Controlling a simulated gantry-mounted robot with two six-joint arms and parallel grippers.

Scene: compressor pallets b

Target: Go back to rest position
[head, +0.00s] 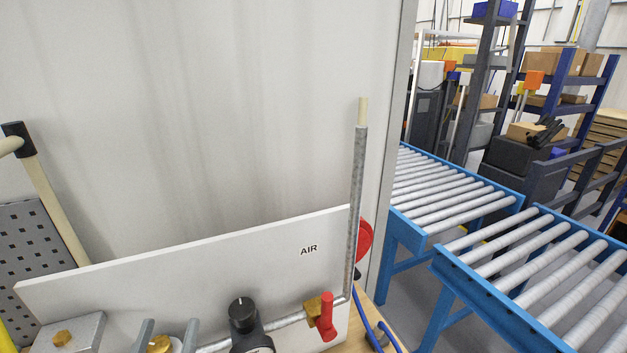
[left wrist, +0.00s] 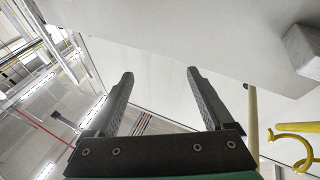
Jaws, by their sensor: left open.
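My left gripper (left wrist: 160,73) is open and empty in the left wrist view, its two dark fingers wide apart with nothing between them. In the head view the grey tips of my left gripper (head: 167,333) show at the bottom edge, in front of the lower part of a white board (head: 200,270) marked AIR. Behind the tips is a brass fitting (head: 159,345); whether they touch anything there I cannot tell. My right gripper is in neither view.
The board carries a grey pipe (head: 357,210), a red-handled valve (head: 326,315) and a black-knobbed regulator (head: 243,316). A large pale panel (head: 220,110) stands behind. Blue roller conveyors (head: 450,190) lie to the right. A yellow hook (left wrist: 294,140) shows in the left wrist view.

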